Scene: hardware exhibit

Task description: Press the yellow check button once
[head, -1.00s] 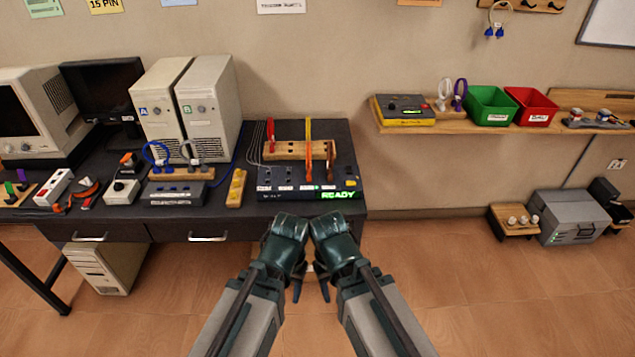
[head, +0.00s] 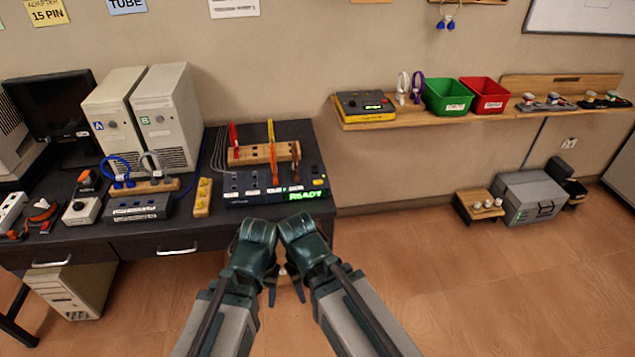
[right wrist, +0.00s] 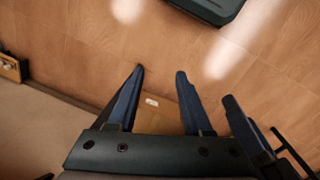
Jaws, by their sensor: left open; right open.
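A small yellow button (head: 318,182) sits at the right end of the black console (head: 232,199), which shows a green READY display on its front. The console is on the dark desk; the button's label is too small to read. My left gripper (head: 271,296) and my right gripper (head: 299,291) hang low side by side in front of the desk, below and apart from the console. Only their finger ends show in the head view. In the right wrist view my right gripper (right wrist: 160,71) is open and empty above the floor.
Upright colored cables stand in a wooden rack (head: 240,154) behind the console. A yellow block (head: 202,197) lies to its left. A yellow-and-grey tester (head: 365,105), a green bin (head: 447,97) and a red bin (head: 485,95) stand on the wall shelf.

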